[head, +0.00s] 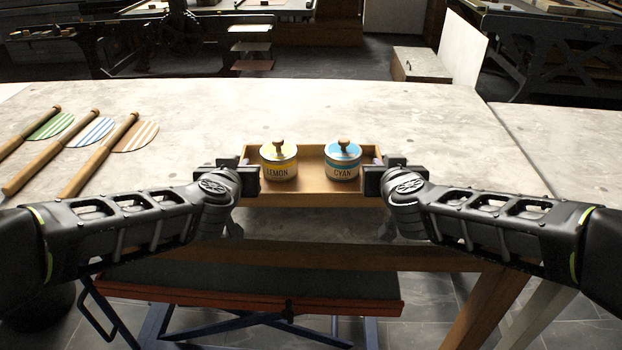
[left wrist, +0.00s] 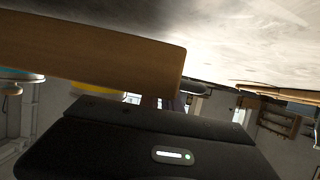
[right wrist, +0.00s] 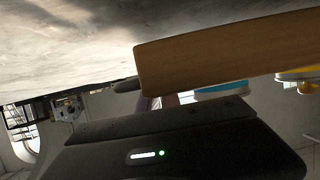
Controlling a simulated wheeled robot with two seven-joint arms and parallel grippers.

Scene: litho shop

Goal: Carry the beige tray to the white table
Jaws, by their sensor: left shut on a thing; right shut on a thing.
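The beige tray (head: 310,190) is a shallow wooden box at the near edge of the pale table (head: 400,110). It carries two lidded pots, one marked LEMON (head: 278,165) with a yellow lid and one marked CYAN (head: 342,165) with a blue lid. My left gripper (head: 246,178) is shut on the tray's left end, and my right gripper (head: 380,178) is shut on its right end. The tray's side fills part of the left wrist view (left wrist: 90,50) and the right wrist view (right wrist: 220,50). Whether the tray touches the table is hard to tell.
Several striped paddles with wooden handles (head: 100,150) lie on the table's left. A second pale surface (head: 570,150) adjoins at right. Below is a dark-topped lift cart (head: 260,285) with a red edge. The tabletop behind the tray is clear.

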